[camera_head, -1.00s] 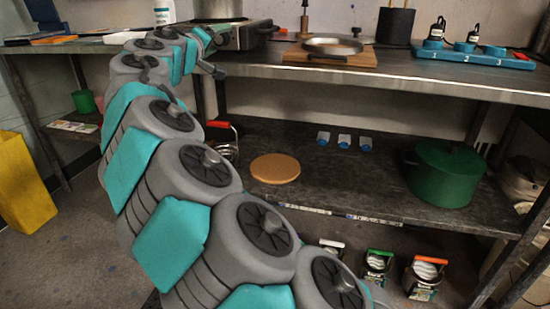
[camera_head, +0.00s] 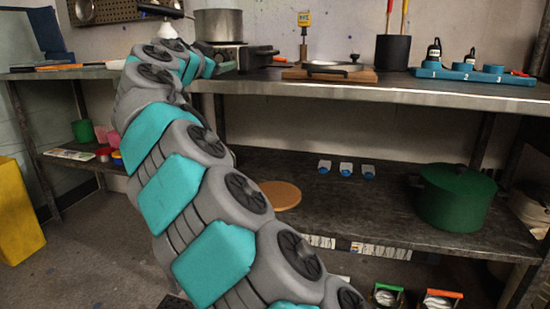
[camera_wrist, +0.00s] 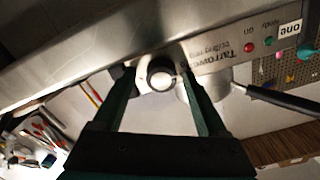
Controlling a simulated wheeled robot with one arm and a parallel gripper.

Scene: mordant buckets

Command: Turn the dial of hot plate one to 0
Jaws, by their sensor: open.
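Hot plate one (camera_head: 262,57) stands at the back left of the bench in the head view, with a steel pot (camera_head: 218,25) on it, partly behind my arm. In the wrist view its front panel (camera_wrist: 215,56) shows printed lettering, a red and a green light and the label "one" (camera_wrist: 290,30). My gripper (camera_wrist: 157,76) is open, with one finger on each side of the dial. I cannot tell whether the fingers touch it, nor read the dial's setting.
A wooden board (camera_head: 330,75) with a shallow pan, a dark pot (camera_head: 392,52) and a blue rack (camera_head: 475,73) stand to the right on the bench. A green pot (camera_head: 455,195) is on the lower shelf. A dark handle (camera_wrist: 285,99) sticks out near the panel.

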